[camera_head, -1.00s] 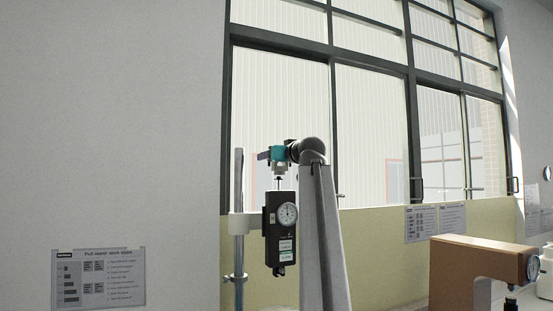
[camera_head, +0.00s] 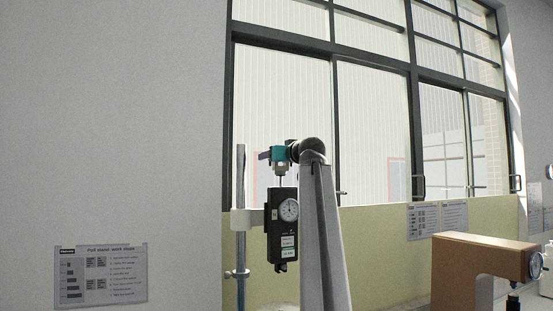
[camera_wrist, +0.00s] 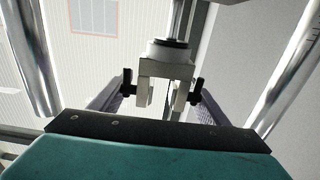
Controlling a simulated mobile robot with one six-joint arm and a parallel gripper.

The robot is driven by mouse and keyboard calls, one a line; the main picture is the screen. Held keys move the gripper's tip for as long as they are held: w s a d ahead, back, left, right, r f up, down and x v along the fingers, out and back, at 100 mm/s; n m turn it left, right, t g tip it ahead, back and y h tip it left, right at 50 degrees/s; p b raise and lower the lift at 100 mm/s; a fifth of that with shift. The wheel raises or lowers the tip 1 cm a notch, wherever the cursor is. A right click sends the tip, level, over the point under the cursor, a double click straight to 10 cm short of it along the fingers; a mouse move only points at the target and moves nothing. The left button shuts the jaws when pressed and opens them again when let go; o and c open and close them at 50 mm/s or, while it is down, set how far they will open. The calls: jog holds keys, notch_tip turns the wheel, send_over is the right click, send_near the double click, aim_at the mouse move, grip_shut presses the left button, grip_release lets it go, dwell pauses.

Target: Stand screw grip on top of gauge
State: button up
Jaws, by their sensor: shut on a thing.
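The screw grip (camera_head: 280,168) is a small silver clamp held under the teal body of my gripper (camera_head: 279,161). In the wrist view the screw grip (camera_wrist: 167,64) shows two jaws with a black screw on each side, between the fingers of my gripper (camera_wrist: 160,98). The gauge (camera_head: 282,232) is a black box with a round white dial, mounted upright. The screw grip is directly above the gauge, in line with the thin rod on its top. I cannot tell whether the grip touches that rod.
A silver post (camera_head: 240,200) with a light bracket (camera_head: 246,219) stands left of the gauge. My arm rises close on its right. A brown tester (camera_head: 478,262) stands at the lower right. Wall sheets (camera_head: 101,275) hang at left; windows are behind.

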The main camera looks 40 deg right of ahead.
dwell(0.4)
jog(key=o, duration=1.3)
jog(key=shift+o, duration=0.2)
jog(key=shift+b+v, duration=1.2)
jog(key=shift+v, duration=1.65)
jog(key=p+v, duration=0.7)
jog(key=v, duration=0.1)
